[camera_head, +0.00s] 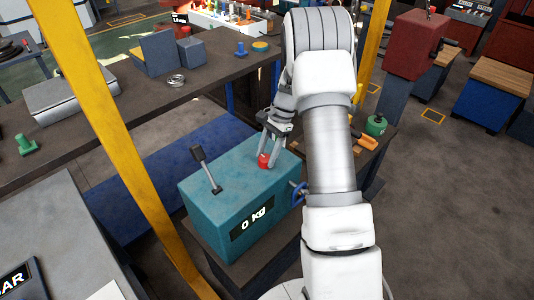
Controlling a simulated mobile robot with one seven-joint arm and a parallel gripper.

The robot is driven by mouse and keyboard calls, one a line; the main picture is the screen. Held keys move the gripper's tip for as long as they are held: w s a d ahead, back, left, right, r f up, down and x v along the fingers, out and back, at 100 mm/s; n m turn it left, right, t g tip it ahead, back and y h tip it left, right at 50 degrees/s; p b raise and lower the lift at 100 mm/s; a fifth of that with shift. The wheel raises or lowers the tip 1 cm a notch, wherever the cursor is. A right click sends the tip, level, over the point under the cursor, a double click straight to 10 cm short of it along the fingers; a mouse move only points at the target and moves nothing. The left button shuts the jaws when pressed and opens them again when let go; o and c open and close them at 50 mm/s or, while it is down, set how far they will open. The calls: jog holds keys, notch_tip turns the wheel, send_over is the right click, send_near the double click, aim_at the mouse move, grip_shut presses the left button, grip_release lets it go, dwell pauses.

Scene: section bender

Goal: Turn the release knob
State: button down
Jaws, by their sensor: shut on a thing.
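A teal box-shaped machine (215,205) stands on a dark stand in the lower middle of the head view. A dark lever (206,168) stands tilted on the left of the machine's top.
A yellow post (110,125) rises left of the machine, and another (372,50) stands behind my arm. A dark workbench (115,95) with blue blocks runs behind. A green weight-like object (376,125) and an orange-handled item (366,142) lie right of my arm.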

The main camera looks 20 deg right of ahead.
jog(key=shift+n, duration=0.5)
jog(key=shift+c, duration=1.4)
grip_release()
jog(key=v, duration=1.7)
jog(key=shift+w+r, duration=0.2)
jog(key=shift+w, duration=0.15)
jog(key=shift+a+r, duration=0.1)
jog(key=shift+a, duration=0.1)
